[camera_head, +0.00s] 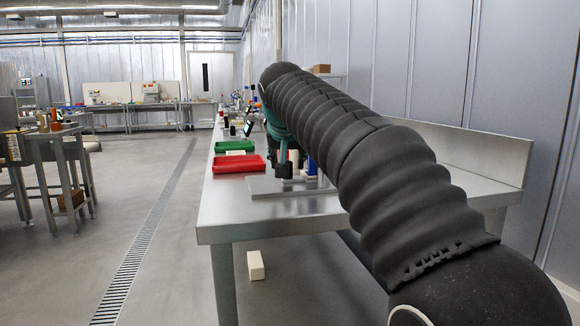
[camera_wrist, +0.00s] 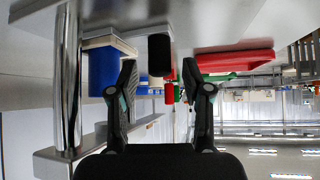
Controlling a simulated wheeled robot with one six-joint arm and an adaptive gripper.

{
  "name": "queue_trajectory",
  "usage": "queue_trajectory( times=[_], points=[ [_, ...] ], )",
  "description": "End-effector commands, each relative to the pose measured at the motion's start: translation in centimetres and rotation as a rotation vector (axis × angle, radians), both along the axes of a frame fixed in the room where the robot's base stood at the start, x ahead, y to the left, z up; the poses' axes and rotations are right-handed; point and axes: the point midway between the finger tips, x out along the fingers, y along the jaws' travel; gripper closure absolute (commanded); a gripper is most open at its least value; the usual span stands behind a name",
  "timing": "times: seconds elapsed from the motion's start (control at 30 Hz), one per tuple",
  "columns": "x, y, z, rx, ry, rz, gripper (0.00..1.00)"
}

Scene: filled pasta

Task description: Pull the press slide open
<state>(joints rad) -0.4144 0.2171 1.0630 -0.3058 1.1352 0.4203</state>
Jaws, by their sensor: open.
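In the wrist view, which is upside down, my gripper (camera_wrist: 159,66) is open. A dark rounded handle (camera_wrist: 159,55) shows between its two fingertips, with a gap on each side. A blue block (camera_wrist: 102,70) with a pale edge is left of the fingers, near a shiny steel post (camera_wrist: 68,80). I take these as parts of the press. In the head view the press has a flat grey base (camera_head: 262,187) on the table. My arm covers most of the press, and how far the slide is out cannot be told.
The steel table (camera_head: 229,224) carries a red tray (camera_head: 238,186) left of the press and a green tray (camera_head: 234,146) behind it. The red tray shows close beside the right finger in the wrist view (camera_wrist: 235,60). Small items stand farther back.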

Motion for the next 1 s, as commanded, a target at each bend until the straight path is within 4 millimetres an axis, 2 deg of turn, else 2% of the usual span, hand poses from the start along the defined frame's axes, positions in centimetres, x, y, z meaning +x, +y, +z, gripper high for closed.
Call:
queue_trajectory(
  times=[0.2, 0.53, 0.73, 1.0],
  points=[
    [1.24, 0.02, -1.25, 0.000, 0.000, 0.000, 0.51],
    [1.43, 0.06, -1.41, 0.000, -0.001, 0.001, 0.51],
    [1.41, 0.05, -1.40, 0.000, -0.001, 0.001, 1.00],
    [1.44, 0.05, -1.36, -0.001, 0.000, -0.004, 1.00]
  ],
)
